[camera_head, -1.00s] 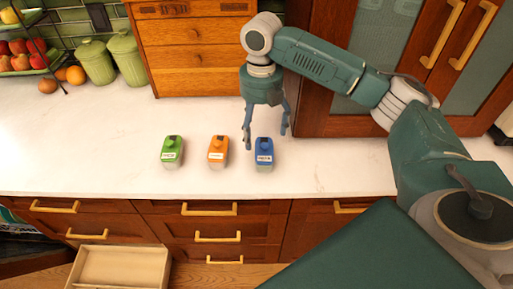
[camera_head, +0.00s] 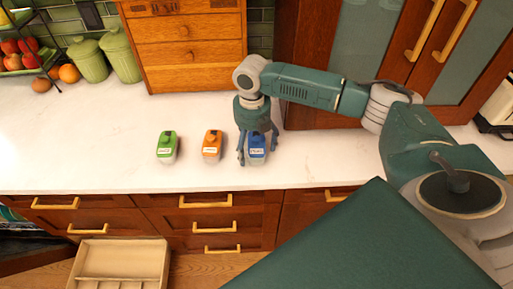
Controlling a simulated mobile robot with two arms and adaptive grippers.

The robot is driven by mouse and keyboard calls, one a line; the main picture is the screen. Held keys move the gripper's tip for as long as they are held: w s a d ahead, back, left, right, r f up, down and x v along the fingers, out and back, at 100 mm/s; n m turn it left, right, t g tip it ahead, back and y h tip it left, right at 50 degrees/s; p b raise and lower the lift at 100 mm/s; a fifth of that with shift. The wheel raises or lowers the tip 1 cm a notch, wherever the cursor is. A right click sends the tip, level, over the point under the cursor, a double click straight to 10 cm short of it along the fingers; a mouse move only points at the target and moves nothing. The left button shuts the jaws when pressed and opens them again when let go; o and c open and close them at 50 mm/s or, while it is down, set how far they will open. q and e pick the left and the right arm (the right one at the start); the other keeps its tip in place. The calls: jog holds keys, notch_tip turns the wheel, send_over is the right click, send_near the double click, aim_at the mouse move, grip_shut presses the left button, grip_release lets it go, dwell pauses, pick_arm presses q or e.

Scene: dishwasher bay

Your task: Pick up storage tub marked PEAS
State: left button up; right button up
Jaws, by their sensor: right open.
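Three small storage tubs with white labels stand in a row on the white counter: a green-lidded tub (camera_head: 167,147), an orange-lidded tub (camera_head: 212,146) and a blue-lidded tub (camera_head: 257,157). The label print is too small to read surely, so I cannot tell which is marked PEAS. My right gripper (camera_head: 257,151) is open and points down over the blue tub, with one finger on each side of it. I cannot tell whether the fingers touch it. The gripper hides part of its top. My left gripper is out of view.
The white counter (camera_head: 80,140) is clear left of the tubs and to their right. Behind stand a wooden drawer unit (camera_head: 190,60), green canisters (camera_head: 88,60) and a fruit rack. A wooden tray (camera_head: 120,265) lies below the counter front at lower left.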

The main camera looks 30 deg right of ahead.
jog(key=c, duration=1.5)
jog(key=shift+c, duration=0.6)
jog(key=shift+r, duration=0.2)
